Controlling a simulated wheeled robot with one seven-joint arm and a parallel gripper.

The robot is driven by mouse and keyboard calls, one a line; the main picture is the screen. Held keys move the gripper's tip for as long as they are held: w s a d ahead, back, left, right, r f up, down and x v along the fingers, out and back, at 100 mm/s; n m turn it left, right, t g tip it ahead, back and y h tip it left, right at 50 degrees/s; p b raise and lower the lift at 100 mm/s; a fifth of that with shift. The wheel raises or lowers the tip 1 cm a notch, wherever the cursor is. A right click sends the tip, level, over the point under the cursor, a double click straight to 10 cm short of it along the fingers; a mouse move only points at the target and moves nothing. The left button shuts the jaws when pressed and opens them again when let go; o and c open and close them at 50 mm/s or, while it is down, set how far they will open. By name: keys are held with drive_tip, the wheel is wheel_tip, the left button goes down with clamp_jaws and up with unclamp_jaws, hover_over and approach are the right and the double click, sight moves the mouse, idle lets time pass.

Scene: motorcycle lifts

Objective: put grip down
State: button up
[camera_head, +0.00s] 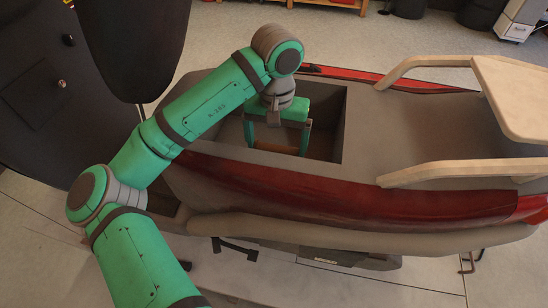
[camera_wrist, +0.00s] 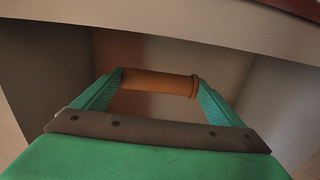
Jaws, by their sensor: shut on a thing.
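The grip (camera_wrist: 158,84) is a short orange-brown cylinder with a raised rim at its right end in the wrist view. My gripper (camera_head: 277,148) is shut on it, with one teal finger at each end. In the head view the grip (camera_head: 274,147) lies across between the fingertips. My gripper reaches down into a square open compartment (camera_head: 343,130) in the grey top of the red and grey vehicle body. The grip is inside the compartment, below its rim. I cannot tell whether it touches the compartment floor.
The compartment walls (camera_wrist: 45,75) stand close around my gripper. The red side panel (camera_head: 330,205) runs along the near side. A beige rail and plate (camera_head: 515,95) rise to the right. A dark panel (camera_head: 45,90) stands at the left. Grey floor shows beyond.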

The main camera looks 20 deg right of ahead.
sight(276, 149)
drive_tip(key=shift+f, duration=3.25)
drive_tip(key=shift+f, duration=0.1)
drive_tip(key=shift+f, duration=0.1)
drive_tip(key=o, duration=0.9)
drive_tip(key=shift+w, duration=0.1)
drive_tip(key=shift+r, duration=0.3)
wheel_tip(276, 149, up, 12)
drive_tip(key=shift+f, duration=0.1)
